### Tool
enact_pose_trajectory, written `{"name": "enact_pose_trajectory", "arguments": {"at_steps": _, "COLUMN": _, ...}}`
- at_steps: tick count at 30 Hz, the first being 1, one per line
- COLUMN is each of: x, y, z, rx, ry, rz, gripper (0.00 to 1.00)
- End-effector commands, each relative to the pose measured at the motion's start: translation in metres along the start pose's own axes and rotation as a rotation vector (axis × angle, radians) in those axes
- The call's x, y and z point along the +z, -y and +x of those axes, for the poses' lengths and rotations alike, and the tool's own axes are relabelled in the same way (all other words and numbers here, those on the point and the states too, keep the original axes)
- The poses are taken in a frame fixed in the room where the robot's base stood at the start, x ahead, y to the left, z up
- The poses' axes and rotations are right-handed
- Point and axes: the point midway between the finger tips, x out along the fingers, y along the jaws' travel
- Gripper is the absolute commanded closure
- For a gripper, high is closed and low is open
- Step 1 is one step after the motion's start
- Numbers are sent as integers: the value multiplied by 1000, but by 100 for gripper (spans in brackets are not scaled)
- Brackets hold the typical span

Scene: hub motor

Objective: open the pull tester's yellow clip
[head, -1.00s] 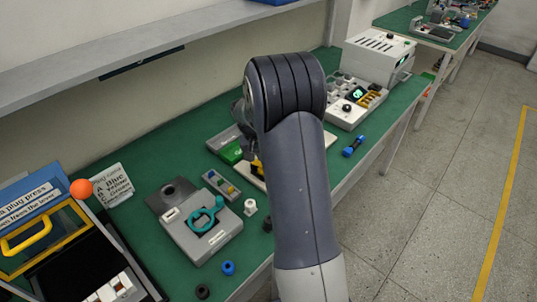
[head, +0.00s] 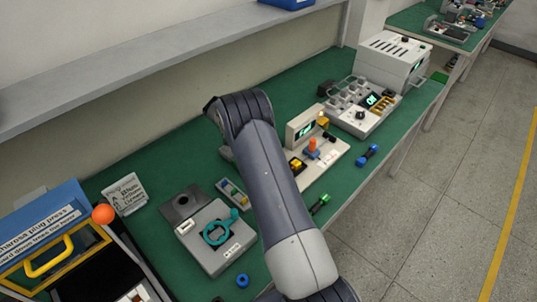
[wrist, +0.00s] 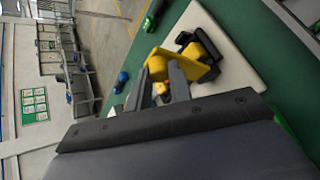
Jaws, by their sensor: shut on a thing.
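The pull tester (head: 327,158) is a cream base with an upright green display and an orange knob (head: 312,146). Its yellow clip (head: 297,164) shows just right of my arm in the head view. In the wrist view the yellow clip (wrist: 192,62) stands on a black mount on the cream base. My gripper (wrist: 160,78) is shut on the rounded yellow end of the clip, between its two grey fingers. Part of that grip is hidden by the fingers. In the head view my gripper is hidden behind my arm.
A grey box with a teal ring (head: 217,235) stands left of my arm. A green-black piece (head: 320,203) and a blue piece (head: 367,155) lie near the table's front edge.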

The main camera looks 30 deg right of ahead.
Motion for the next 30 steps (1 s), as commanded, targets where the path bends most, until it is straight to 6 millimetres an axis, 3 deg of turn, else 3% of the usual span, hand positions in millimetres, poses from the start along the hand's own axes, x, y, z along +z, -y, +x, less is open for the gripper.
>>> {"name": "enact_pose_trajectory", "arguments": {"at_steps": 23, "x": -5, "y": 3, "z": -5, "rx": 61, "ry": 66, "rz": -27, "gripper": 100}}
{"name": "enact_pose_trajectory", "arguments": {"at_steps": 24, "x": -5, "y": 3, "z": -5, "rx": 61, "ry": 66, "rz": -27, "gripper": 77}}
{"name": "enact_pose_trajectory", "arguments": {"at_steps": 30, "x": -5, "y": 3, "z": -5, "rx": 61, "ry": 66, "rz": -27, "gripper": 60}}
